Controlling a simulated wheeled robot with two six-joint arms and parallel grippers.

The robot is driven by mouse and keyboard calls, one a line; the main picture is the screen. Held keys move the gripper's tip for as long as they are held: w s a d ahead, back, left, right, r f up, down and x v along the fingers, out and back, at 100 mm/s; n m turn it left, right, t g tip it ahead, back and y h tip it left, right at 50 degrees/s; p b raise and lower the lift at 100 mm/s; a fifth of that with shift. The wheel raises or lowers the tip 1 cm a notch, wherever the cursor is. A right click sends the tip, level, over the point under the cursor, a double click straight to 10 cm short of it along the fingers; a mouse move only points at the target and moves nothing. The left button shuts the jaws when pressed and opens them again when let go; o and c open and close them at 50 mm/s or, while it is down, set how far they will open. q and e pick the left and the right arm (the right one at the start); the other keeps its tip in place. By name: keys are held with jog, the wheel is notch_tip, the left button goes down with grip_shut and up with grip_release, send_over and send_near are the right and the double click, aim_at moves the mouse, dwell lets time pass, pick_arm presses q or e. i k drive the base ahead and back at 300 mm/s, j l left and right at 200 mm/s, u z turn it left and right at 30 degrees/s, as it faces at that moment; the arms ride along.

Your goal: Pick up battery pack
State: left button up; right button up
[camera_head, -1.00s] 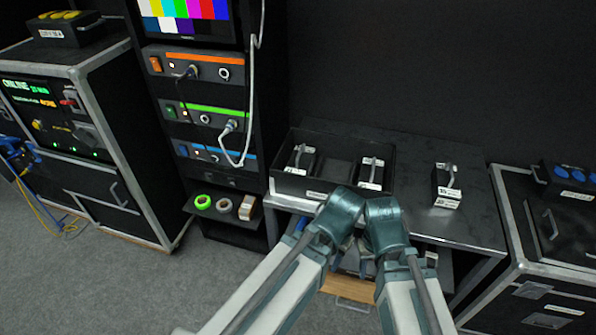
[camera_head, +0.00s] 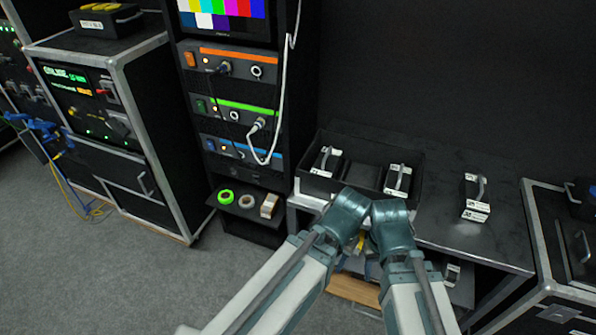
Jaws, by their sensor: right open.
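Three black battery packs with grey handles and white labels stand on the dark bench. One (camera_head: 475,195) stands alone on the right. Another (camera_head: 398,182) is in the right part of an open black tray (camera_head: 346,140), and a third (camera_head: 326,163) is in its left part; the tray's middle slot looks empty. My two arms reach in from below, their elbows close together in front of the tray. My right gripper (camera_head: 368,268) shows only in small part, low between my arms, open and away from the packs. My left gripper cannot be made out.
The dark bench (camera_head: 447,225) has free room around the lone pack. A rack with a screen and cabled units (camera_head: 235,112) stands left of it. A shelf with tape rolls (camera_head: 246,202) is below. Cases (camera_head: 150,120) stand left, and another (camera_head: 560,232) right.

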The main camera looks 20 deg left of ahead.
aim_at(474, 203)
jog(key=j+u, duration=0.2)
jog(key=u, duration=0.15)
jog(key=l+u, duration=0.15)
jog(key=l+z, duration=0.1)
jog(key=z, duration=1.15)
